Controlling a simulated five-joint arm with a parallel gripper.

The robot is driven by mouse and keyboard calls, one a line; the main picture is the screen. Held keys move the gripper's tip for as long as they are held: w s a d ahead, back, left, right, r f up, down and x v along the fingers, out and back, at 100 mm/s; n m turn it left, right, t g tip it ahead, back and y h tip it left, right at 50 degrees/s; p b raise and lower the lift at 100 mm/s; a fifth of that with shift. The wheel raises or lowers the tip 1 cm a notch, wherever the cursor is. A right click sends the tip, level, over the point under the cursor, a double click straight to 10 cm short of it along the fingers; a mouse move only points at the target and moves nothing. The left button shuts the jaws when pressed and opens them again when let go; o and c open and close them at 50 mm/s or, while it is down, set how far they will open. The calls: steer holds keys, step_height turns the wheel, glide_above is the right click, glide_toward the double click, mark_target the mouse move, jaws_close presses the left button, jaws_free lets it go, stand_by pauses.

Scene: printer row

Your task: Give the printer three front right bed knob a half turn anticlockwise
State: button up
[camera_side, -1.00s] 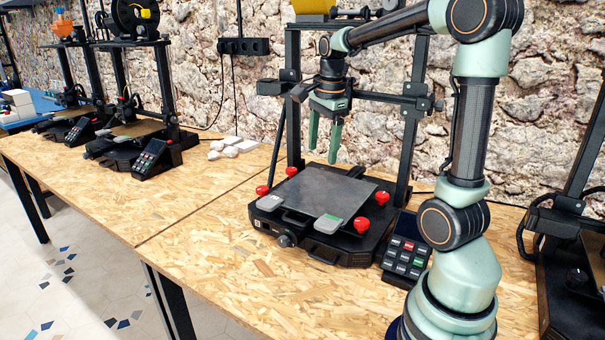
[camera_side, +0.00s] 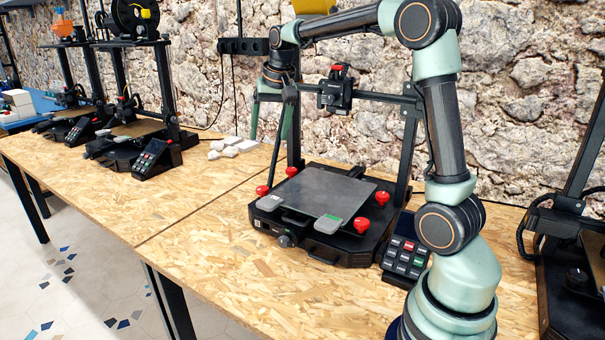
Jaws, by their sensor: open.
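The printer with the grey bed (camera_side: 318,192), third from the left, stands in front of my arm. Red knobs show at its bed corners. Its front right knob (camera_side: 361,225) is in plain view near the bed's front right corner, with nothing touching it. The back right knob (camera_side: 381,198) is just behind it. The front left knob (camera_side: 262,190) and back left knob (camera_side: 291,171) are on the other side. My gripper (camera_side: 268,136) is open and empty, its green fingers pointing down. In the picture it is above and left of the bed, well away from the front right knob.
The printer's upright frame, crossbar and print head (camera_side: 335,92) are close to my gripper in the picture. A keypad (camera_side: 404,258) stands right of the printer. Another printer (camera_side: 575,240) is at the right edge. White pieces (camera_side: 230,149) lie on the table. The table's front left is clear.

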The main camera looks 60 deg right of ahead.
steer(key=shift+w+a+r+n, duration=0.1)
steer(key=shift+w+a+n, duration=0.15)
steer(key=shift+w+n, duration=0.3)
steer(key=n+g+y, duration=0.1)
steer(key=n+g, duration=0.1)
steer(key=g, duration=0.1)
glide_above(362, 221)
step_height(362, 221, down, 6)
steer(key=shift+m, duration=0.25)
step_height(362, 221, down, 12)
steer(key=shift+a+r, duration=0.1)
jaws_close()
